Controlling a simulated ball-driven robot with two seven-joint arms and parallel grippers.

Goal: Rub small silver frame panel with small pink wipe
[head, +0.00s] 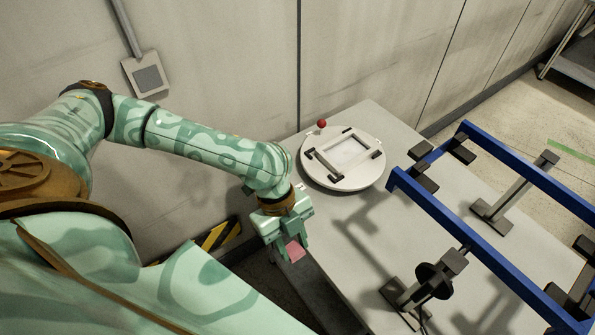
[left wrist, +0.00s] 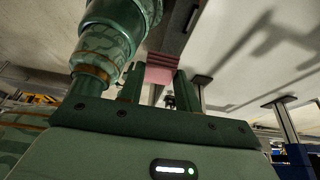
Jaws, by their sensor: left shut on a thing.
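The pink wipe (head: 295,251) is held between the fingers of my left gripper (head: 287,250), at the left edge of the table in the head view. The wipe also shows in the left wrist view (left wrist: 158,75), between the two green fingers. The small silver frame panel (head: 347,153) lies on a round white turntable (head: 313,171) at the back of the table, up and to the right of my left gripper and apart from it. Dark clamps or bars sit around the panel. My right gripper is not in view.
A blue rail frame (head: 440,212) on dark supports takes up the right of the grey table (head: 335,230). A red ball knob (head: 322,123) stands by the turntable's back edge. A wall runs behind the table. Bare table lies between the turntable and the front support.

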